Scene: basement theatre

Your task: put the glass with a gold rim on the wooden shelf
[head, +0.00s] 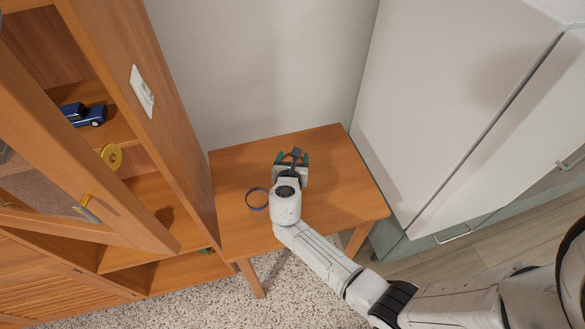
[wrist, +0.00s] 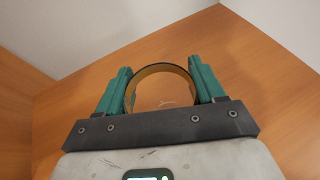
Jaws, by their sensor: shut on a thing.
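The glass with a gold rim (wrist: 161,67) is between the two green fingers of my gripper (wrist: 162,80) in the wrist view. Its round rim shows as a gold-brown band, and the wooden table top shows through it. My gripper (head: 292,157) is shut on it over the small wooden table in the head view, where the glass is mostly hidden. I cannot tell whether the glass touches the table. The wooden shelf (head: 150,190) is part of the orange-brown cabinet at the left, with several levels.
A second round glass with a blue rim (head: 257,199) stands on the wooden table (head: 345,185), left of my arm. A blue toy car (head: 82,114) and a yellow round thing (head: 111,157) are in the cabinet. A framed cabinet door (head: 85,165) stands at the left. A white cabinet (head: 450,90) is at right.

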